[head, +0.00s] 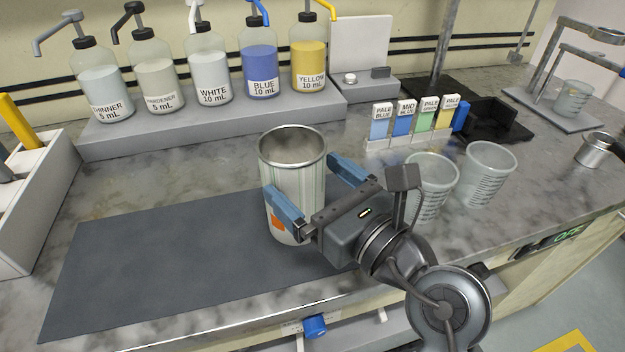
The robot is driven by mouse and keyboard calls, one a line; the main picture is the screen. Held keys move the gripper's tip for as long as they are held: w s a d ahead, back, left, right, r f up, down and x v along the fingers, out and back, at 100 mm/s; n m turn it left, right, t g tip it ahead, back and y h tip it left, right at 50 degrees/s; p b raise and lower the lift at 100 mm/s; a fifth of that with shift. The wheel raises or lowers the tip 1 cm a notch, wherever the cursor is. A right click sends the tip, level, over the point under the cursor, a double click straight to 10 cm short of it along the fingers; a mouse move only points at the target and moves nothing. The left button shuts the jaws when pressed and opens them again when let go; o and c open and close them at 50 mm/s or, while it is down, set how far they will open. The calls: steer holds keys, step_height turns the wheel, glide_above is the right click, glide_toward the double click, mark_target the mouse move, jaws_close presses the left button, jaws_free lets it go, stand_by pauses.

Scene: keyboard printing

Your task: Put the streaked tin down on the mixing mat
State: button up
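The streaked tin (291,185) is an open metal can with pale vertical streaks and an orange mark low on its side. It is upright over the right part of the dark grey mixing mat (150,265). My gripper (299,174) comes in from the front right with its two blue fingers on either side of the tin, and looks shut on it. One finger crosses the tin's front; the other is at its right rear, its tip partly hidden. The tin's base appears at mat level, but I cannot tell whether it touches.
Two clear measuring cups (489,176) (433,180) stand close to the right of my gripper. Labelled pump bottles (206,72) line a raised shelf behind. A white holder (40,205) is at left. The mat's left and middle are clear.

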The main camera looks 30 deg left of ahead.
steer(key=shift+r, duration=0.25)
steer(key=b+v, duration=0.1)
steer(key=v, duration=1.1)
steer(key=shift+f, duration=0.1)
steer(key=s+d+f+m+t+h, duration=0.15)
steer(key=s+d+m+t, duration=0.35)
steer(key=m, duration=0.5)
steer(key=s+d+m+t+h, duration=0.35)
steer(key=d+m, duration=0.35)
steer(key=m, duration=0.3)
steer(key=s+d+f+m+t+h, duration=0.1)
steer(key=s+d+m+t, duration=0.4)
steer(key=m, duration=0.5)
steer(key=s+d+f+m+g+h, duration=0.2)
steer(key=s+d+f+m+h, duration=0.2)
steer(key=m, duration=0.6)
steer(key=s+d+f+m+g+h, duration=0.2)
steer(key=s+d+f+m+h, duration=0.2)
steer(key=s+d+m+h, duration=0.3)
steer(key=s+d+m, duration=0.1)
steer(key=m, duration=0.2)
steer(key=shift+d, duration=0.2)
